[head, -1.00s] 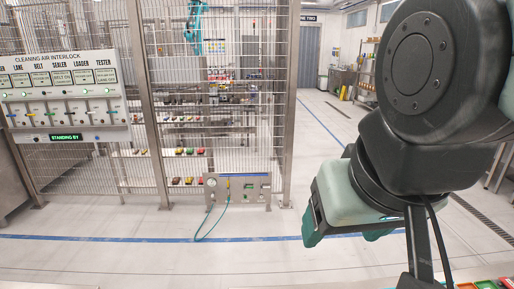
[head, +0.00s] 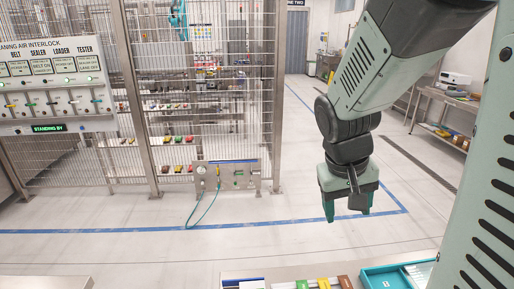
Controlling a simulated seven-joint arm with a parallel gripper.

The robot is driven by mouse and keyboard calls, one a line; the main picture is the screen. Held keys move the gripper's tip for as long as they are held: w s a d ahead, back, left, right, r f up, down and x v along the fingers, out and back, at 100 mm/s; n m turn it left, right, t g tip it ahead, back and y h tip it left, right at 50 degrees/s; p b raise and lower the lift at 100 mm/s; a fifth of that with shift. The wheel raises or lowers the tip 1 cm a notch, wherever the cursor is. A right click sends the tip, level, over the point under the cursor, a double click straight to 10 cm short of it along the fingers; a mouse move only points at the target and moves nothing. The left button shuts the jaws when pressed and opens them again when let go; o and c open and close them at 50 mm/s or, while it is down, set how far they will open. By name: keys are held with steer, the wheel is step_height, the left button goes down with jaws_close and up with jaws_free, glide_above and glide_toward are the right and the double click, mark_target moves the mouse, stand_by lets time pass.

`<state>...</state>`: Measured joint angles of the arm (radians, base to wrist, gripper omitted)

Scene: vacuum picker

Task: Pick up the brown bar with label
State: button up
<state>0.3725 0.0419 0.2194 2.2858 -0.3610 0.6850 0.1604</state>
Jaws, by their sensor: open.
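My gripper (head: 347,213) hangs from the arm right of centre in the head view, fingers pointing down. Its two teal fingers are apart, with nothing visible between them. A brown piece (head: 345,283) shows at the bottom edge, below my gripper in the picture and well apart from it. It is cut off by the frame, so I cannot tell whether it bears a label.
Green (head: 302,284) and yellow (head: 323,284) pieces lie left of the brown one. A teal tray (head: 376,280) is to their right. Behind stand a wire fence (head: 200,100) and a pneumatic panel (head: 228,174). Open floor lies between.

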steer(key=w+d+f+g+y, duration=0.1)
steer(key=w+d+f, duration=0.15)
steer(key=f, duration=0.35)
steer(key=w+d+f, duration=0.1)
steer(key=d+f, duration=0.2)
steer(key=f, duration=0.2)
steer(key=y, duration=0.2)
glide_above(347, 285)
steer(key=shift+n, duration=0.3)
step_height(347, 285, down, 13)
steer(key=shift+f, duration=3.35)
steer(key=shift+c, duration=0.3)
